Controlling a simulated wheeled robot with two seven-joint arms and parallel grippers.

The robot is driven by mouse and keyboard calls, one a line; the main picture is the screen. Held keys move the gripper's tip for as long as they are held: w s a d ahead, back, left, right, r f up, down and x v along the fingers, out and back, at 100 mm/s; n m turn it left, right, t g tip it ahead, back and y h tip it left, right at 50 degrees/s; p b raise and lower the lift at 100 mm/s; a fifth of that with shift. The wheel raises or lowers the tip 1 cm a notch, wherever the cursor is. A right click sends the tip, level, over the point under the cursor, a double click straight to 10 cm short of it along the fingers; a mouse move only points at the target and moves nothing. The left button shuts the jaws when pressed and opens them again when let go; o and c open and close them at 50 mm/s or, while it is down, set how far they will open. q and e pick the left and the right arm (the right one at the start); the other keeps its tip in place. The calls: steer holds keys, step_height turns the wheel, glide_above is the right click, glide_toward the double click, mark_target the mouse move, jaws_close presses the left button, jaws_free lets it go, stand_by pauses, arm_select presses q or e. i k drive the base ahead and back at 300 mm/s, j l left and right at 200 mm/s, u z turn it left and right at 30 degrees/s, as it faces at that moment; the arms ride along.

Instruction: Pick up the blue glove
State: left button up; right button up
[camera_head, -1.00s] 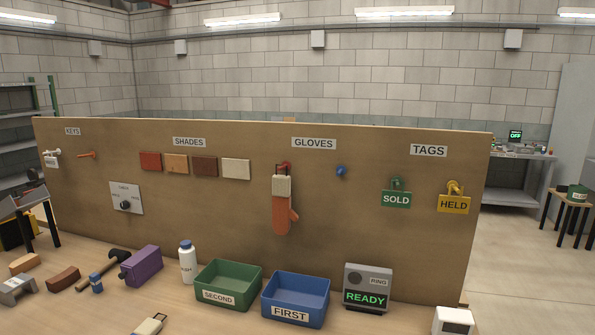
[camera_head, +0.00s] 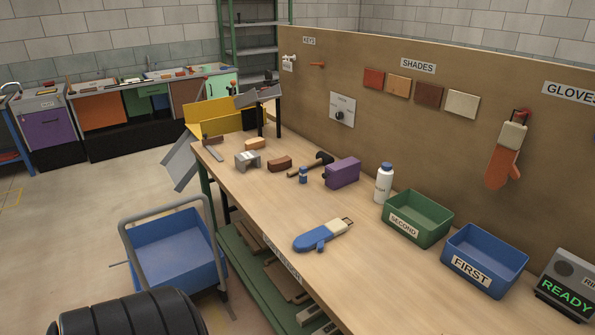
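The blue glove (camera_head: 322,236) lies flat on the wooden bench top, near its front edge and left of the green bin. It has a blue hand part with a thumb and a cream cuff with a dark loop at its upper right end. An orange glove (camera_head: 503,160) with a cream cuff hangs from a red hook on the board under the GLOVES label. Neither of my grippers shows in this view.
On the bench (camera_head: 375,270) stand a green SECOND bin (camera_head: 418,219), a blue FIRST bin (camera_head: 484,261), a white bottle (camera_head: 384,184), a purple block (camera_head: 342,173) and a hammer (camera_head: 312,166). A blue cart (camera_head: 180,250) stands on the floor beside the bench. The bench around the glove is clear.

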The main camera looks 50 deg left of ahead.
mark_target(316, 237)
steer(key=u, duration=1.4)
